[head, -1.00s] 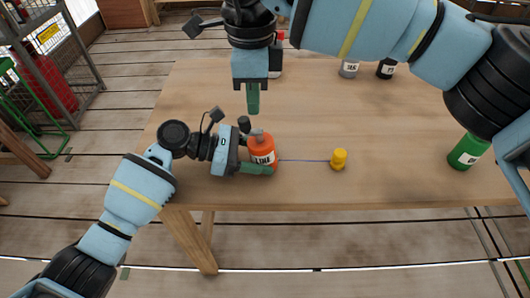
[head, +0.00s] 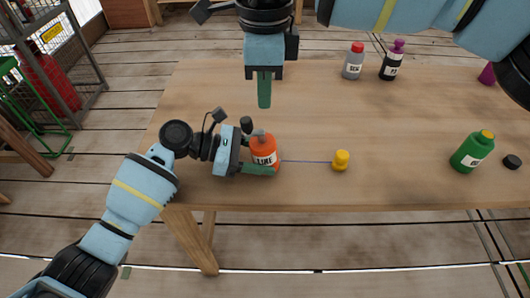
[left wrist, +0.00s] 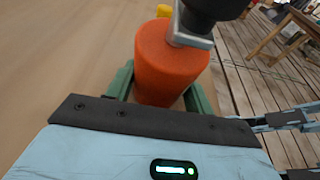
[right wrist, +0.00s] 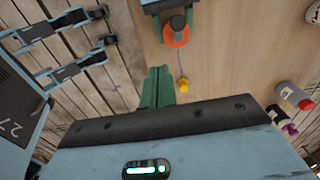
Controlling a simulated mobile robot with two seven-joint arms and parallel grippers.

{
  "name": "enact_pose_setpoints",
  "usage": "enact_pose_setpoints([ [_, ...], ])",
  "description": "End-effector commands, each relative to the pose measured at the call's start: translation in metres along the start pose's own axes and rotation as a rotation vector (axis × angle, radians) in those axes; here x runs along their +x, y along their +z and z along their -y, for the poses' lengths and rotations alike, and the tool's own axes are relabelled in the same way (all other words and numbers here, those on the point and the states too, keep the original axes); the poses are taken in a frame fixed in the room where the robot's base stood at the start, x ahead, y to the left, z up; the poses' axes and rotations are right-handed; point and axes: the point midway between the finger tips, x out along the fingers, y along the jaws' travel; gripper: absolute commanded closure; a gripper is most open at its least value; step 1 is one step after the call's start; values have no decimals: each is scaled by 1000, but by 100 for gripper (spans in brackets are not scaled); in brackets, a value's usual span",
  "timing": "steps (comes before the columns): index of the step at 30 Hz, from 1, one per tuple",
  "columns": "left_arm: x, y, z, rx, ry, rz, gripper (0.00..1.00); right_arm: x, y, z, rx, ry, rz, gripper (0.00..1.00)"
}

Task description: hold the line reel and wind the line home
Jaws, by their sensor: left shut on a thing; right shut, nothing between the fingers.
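The orange line reel (head: 264,153), labelled LINE, stands on the table near its front left. My left gripper (head: 258,158) is shut on it, fingers on both sides; the left wrist view shows the orange body (left wrist: 170,65) between green fingers. A grey crank with a dark knob (head: 246,124) is on its top; the knob also shows in the left wrist view (left wrist: 215,8). A thin blue line (head: 305,161) runs from the reel to a yellow weight (head: 341,160) on the table. My right gripper (head: 264,90) is shut and empty above the table, behind the reel.
A grey bottle with red cap (head: 353,62) and a black bottle with purple cap (head: 391,62) stand at the back. A green bottle (head: 471,152) and a black cap (head: 512,161) are at the right. The table's middle (head: 400,115) is clear.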

Motion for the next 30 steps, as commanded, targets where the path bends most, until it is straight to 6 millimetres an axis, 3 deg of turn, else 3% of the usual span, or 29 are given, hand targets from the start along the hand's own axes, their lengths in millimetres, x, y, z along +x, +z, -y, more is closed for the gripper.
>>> enact_pose_setpoints([
  [18, 0, -1, 0, -1, 0, -2, 60, 59, 0, 0, 0, 1, -1, 100],
  [30, 0, -1, 0, -1, 0, -1, 60, 65, 0, 0, 0, 0, 0, 100],
])
